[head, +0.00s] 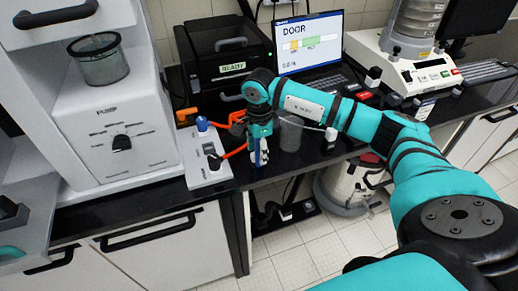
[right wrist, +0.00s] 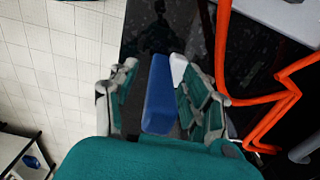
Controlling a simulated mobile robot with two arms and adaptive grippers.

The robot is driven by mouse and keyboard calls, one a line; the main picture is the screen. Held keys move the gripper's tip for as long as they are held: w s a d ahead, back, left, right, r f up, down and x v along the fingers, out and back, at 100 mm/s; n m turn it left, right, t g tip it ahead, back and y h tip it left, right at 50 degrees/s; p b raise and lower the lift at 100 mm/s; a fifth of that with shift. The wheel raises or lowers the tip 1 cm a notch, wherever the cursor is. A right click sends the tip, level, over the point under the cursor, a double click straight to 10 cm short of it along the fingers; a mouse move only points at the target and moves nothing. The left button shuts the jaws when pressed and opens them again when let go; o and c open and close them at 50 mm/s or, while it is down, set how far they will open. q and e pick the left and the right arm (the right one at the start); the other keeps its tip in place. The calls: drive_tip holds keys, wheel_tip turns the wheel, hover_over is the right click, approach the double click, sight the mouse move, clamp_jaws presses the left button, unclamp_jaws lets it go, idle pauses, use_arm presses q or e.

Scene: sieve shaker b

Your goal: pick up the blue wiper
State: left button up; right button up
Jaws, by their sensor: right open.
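The blue wiper (right wrist: 160,95) shows in the right wrist view as a long blue block lying between the two fingers of my right gripper (right wrist: 160,103). The fingers are open on either side of it, and I cannot tell whether either one touches it. A small white piece (right wrist: 179,68) shows beside the blue block, next to the right finger. In the head view my right gripper (head: 260,158) points down at the front edge of the dark bench, where a little blue and white shows at the fingers. The wiper is mostly hidden there. My left gripper is not in view.
An orange cable (head: 234,152) runs close to the left of my right gripper, by a white control box (head: 207,160). A grey cup (head: 291,133) stands just right. A black printer-like box (head: 226,65) and a laptop (head: 310,45) are behind. Floor lies below the bench edge.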

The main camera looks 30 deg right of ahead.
drive_tip(key=shift+f, duration=0.35)
clamp_jaws()
drive_tip(key=shift+r, duration=0.1)
drive_tip(key=shift+r+b, duration=0.4)
drive_tip(key=shift+r, duration=0.1)
wheel_tip(320, 180, up, 2)
drive_tip(key=shift+r+b, duration=0.2)
drive_tip(key=shift+b, duration=0.5)
drive_tip(key=s+a+b, duration=0.2)
drive_tip(key=s+a, duration=0.1)
drive_tip(key=s, duration=0.4)
drive_tip(key=s+a+r+b, duration=0.1)
drive_tip(key=s+a+b, duration=0.1)
drive_tip(key=s, duration=0.6)
drive_tip(key=shift+a+r, duration=0.25)
drive_tip(key=shift+a, duration=0.15)
